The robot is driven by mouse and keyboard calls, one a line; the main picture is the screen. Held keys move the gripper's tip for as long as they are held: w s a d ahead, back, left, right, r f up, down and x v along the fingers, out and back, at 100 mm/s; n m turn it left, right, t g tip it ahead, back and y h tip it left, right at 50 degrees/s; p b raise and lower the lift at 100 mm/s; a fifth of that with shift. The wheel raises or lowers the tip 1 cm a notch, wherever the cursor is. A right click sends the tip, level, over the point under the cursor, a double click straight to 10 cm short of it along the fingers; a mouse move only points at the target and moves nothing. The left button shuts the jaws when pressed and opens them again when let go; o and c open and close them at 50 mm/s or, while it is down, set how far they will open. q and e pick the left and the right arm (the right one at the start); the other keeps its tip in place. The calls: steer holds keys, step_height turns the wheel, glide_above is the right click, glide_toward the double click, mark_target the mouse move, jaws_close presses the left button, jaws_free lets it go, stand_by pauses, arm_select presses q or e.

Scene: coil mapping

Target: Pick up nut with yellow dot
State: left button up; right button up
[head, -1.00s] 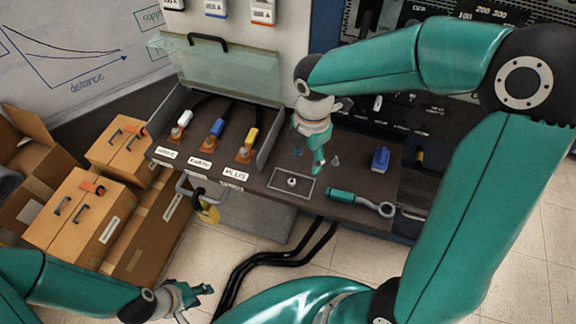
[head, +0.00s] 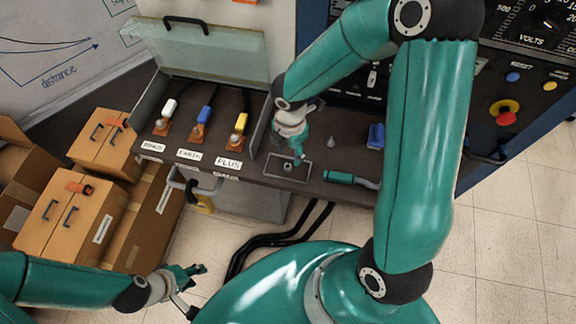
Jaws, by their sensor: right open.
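A small grey nut (head: 288,167) sits inside a thin rectangular outline (head: 268,172) on the dark bench. It is too small to see whether it bears a yellow dot. My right gripper (head: 298,158) points down just above and beside the nut. It is open and holds nothing that I can see; the gap between nut and fingertips cannot be judged. My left gripper (head: 192,274) hangs low at the bottom left, far from the bench top; its finger opening is unclear.
A green-handled wrench (head: 340,177), a small grey cone (head: 331,142) and a blue block (head: 376,136) lie to the right. An open glass-lidded box (head: 215,48) with white, blue and yellow connectors stands left. Cardboard boxes (head: 75,215) and black cables (head: 275,240) are on the floor.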

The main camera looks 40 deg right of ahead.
mark_target(288, 166)
steer(key=f, duration=0.3)
steer(key=a+f, duration=0.1)
steer(key=shift+s+f+b, duration=0.3)
steer(key=shift+f, duration=0.5)
jaws_close()
